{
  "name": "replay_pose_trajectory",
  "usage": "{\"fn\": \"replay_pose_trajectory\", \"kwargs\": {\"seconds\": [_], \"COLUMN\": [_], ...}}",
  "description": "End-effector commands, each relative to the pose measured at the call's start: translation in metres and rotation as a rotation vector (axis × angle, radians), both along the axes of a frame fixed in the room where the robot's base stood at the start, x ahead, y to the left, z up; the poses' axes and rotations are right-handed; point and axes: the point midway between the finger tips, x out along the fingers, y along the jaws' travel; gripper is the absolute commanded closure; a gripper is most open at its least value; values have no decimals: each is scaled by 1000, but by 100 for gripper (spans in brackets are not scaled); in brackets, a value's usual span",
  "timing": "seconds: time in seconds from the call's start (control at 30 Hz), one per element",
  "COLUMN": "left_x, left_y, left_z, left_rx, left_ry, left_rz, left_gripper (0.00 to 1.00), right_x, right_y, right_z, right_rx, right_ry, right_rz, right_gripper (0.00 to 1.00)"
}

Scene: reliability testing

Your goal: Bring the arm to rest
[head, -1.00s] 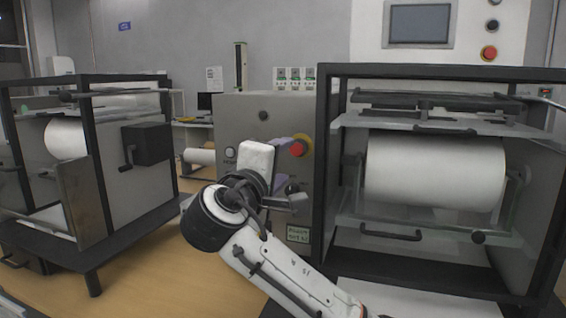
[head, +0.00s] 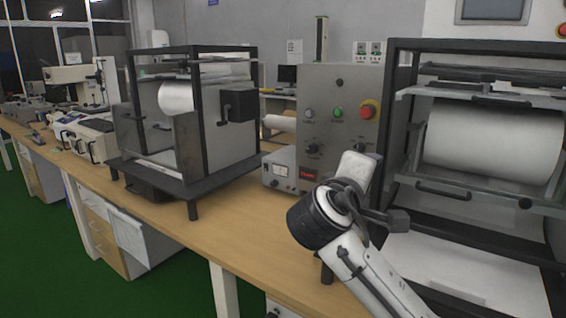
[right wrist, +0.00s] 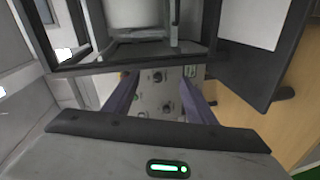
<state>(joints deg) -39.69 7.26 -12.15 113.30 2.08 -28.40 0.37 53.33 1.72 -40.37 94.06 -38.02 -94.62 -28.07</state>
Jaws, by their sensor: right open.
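My right arm (head: 325,215) reaches in from the lower right in the head view, bent in front of the grey control box (head: 340,95). Its hand hides part of the box's lower front, and its fingers are not visible there. In the right wrist view my right gripper (right wrist: 158,84) is open, with its two purple fingers wide apart and nothing between them. The control panel (right wrist: 157,100) with its knobs shows beyond the gap. I cannot tell how close the fingers are to it. My left gripper is in neither view.
A black-framed roll machine (head: 478,211) stands close on the right, beside my right arm. A smaller framed machine (head: 193,185) stands left on the wooden bench (head: 225,225). A meter box (head: 283,171) sits by the control box. Bare bench top lies in front; green floor is at lower left.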

Motion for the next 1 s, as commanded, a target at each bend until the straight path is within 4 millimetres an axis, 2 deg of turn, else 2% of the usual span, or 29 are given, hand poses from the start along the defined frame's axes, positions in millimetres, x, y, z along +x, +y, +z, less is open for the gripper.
{"fn": "replay_pose_trajectory", "kwargs": {"seconds": [0.1, 0.27, 0.37, 0.5, 0.57, 0.6, 0.7, 0.8, 1.0], "left_x": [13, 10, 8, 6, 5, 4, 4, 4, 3], "left_y": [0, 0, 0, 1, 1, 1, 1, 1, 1], "left_z": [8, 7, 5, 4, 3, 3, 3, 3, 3], "left_rx": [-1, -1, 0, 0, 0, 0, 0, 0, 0], "left_ry": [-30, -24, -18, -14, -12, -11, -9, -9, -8], "left_rz": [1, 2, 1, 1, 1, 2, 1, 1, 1], "left_gripper": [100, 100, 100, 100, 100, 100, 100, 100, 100], "right_x": [-8, -26, -49, -104, -132, -152, -205, -255, -332], "right_y": [-1, -4, -8, -16, -20, -23, -31, -38, -50], "right_z": [-40, -103, -157, -241, -272, -291, -331, -357, -380], "right_rx": [76, 204, 320, 530, 618, 675, 807, 917, 1057], "right_ry": [54, 143, 220, 344, 392, 423, 494, 547, 615], "right_rz": [21, 40, 43, 18, -5, -24, -83, -147, -258], "right_gripper": [49, 49, 49, 49, 49, 49, 49, 49, 49]}}
